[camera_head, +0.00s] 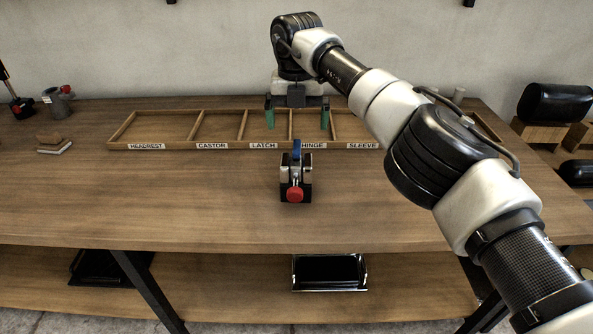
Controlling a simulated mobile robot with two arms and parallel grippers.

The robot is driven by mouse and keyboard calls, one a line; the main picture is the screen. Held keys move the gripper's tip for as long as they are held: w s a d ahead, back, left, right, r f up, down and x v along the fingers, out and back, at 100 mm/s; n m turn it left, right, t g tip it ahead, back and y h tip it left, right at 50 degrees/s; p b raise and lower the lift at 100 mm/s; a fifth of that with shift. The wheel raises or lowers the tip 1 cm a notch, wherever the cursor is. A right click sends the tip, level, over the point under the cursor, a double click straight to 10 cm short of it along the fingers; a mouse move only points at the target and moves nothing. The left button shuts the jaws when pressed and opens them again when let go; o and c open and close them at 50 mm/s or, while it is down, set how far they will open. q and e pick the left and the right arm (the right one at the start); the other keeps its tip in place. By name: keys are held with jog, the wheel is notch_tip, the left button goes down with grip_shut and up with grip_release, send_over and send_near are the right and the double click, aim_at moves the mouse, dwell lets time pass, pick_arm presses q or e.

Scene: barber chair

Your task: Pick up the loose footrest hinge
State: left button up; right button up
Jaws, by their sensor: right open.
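My right gripper (297,117) is open, with its two green-tipped fingers apart and pointing down over the wooden parts tray, around the LATCH and HINGE compartments. No part shows between the fingers. The tray (146,146) has compartments labelled HEADREST, CASTOR, LATCH, HINGE and SLEEVE. I cannot make out a loose footrest hinge in the HINGE compartment. A small dark and silver device (296,177) with a blue top and red round knob stands on the table in front of the tray; I cannot tell whether it is the hinge. My left gripper is not in view.
A grey can (57,103) and a small stacked block (54,143) are at the left. Black rolls on wooden blocks (540,131) are at the right. A black tray (330,272) sits on the lower shelf.

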aim_at(297, 153)
jog(key=f, duration=0.3)
jog(key=shift+s+f, duration=0.35)
jog(key=shift+f, duration=0.05)
jog(key=shift+w+f, duration=0.1)
jog(key=shift+f, duration=0.2)
jog(key=f, duration=0.4)
jog(key=shift+s+a+f+p, duration=0.1)
jog(key=shift+s+f+p, duration=0.1)
jog(key=shift+p, duration=0.1)
jog(key=shift+w+f, duration=0.1)
jog(key=shift+f, duration=0.3)
jog(key=shift+c, duration=1.1)
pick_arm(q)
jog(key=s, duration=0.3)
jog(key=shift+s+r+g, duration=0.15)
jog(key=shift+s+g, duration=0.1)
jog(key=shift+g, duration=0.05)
pick_arm(e)
jog(key=shift+r, duration=0.1)
jog(key=c, duration=1.5)
